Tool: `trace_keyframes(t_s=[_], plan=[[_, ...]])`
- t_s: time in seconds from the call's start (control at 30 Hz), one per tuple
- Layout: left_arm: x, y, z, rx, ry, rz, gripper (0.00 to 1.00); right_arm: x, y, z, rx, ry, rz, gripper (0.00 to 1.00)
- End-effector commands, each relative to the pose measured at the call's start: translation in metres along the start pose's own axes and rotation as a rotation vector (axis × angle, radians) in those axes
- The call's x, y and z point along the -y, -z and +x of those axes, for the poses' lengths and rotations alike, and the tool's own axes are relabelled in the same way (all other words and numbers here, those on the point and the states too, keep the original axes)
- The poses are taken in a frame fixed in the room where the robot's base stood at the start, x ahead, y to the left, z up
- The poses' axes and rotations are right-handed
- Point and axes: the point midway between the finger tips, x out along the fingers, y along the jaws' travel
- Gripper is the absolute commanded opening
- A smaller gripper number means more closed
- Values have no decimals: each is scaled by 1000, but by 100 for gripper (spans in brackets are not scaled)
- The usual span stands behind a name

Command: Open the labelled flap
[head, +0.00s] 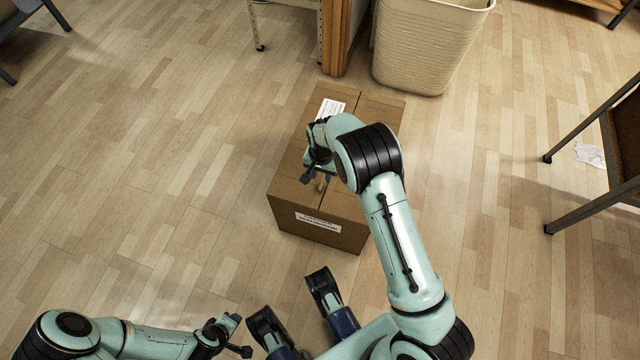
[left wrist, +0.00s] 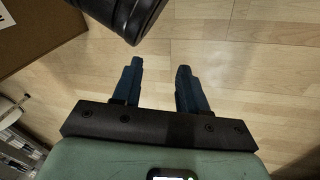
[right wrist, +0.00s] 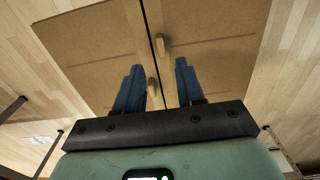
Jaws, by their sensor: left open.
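A brown cardboard box (head: 288,190) stands on the floor, its two top flaps lying closed along a middle seam. The left flap (head: 312,135) bears a white label (head: 331,108) near its far end. A small tan knob (head: 320,183) shows near its front end; in the right wrist view it is the upper knob (right wrist: 160,47). A second knob (right wrist: 152,87) sits across the seam on the other flap. My right gripper (head: 318,172) is over the box, fingers (right wrist: 158,78) apart and empty. My left gripper (head: 242,336) is open and empty, low at the front (left wrist: 157,75).
The box front carries another white label (head: 318,222). A cream bin (head: 425,50) and a wooden post (head: 340,40) stand close behind the box. A dark-framed chair or table (head: 590,170) is at right, with crumpled paper (head: 590,155). Floor left of the box is clear.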

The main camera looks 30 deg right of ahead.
Motion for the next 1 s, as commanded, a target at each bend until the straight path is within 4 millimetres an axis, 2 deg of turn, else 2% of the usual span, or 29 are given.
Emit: trace_keyframes(t_s=[0.03,0.1,0.3,0.5,0.77,0.8,0.9,1.0], plan=[[6,-7,8,22,9,-6,43,0,0,16,2,-2,1,38],[12,-15,13,48,21,-12,43,0,0,30,2,-2,1,38],[25,-32,22,103,46,-28,43,0,0,60,0,-1,-1,38],[31,-39,25,129,57,-35,43,0,0,72,0,1,-1,38],[31,-40,25,132,58,-36,43,0,0,73,0,1,-1,38],[31,-40,25,132,58,-36,43,0,0,73,0,1,-1,32],[31,-40,25,131,58,-35,43,0,0,73,0,1,-1,0],[31,-40,25,131,58,-35,43,0,0,73,0,1,-1,0]])
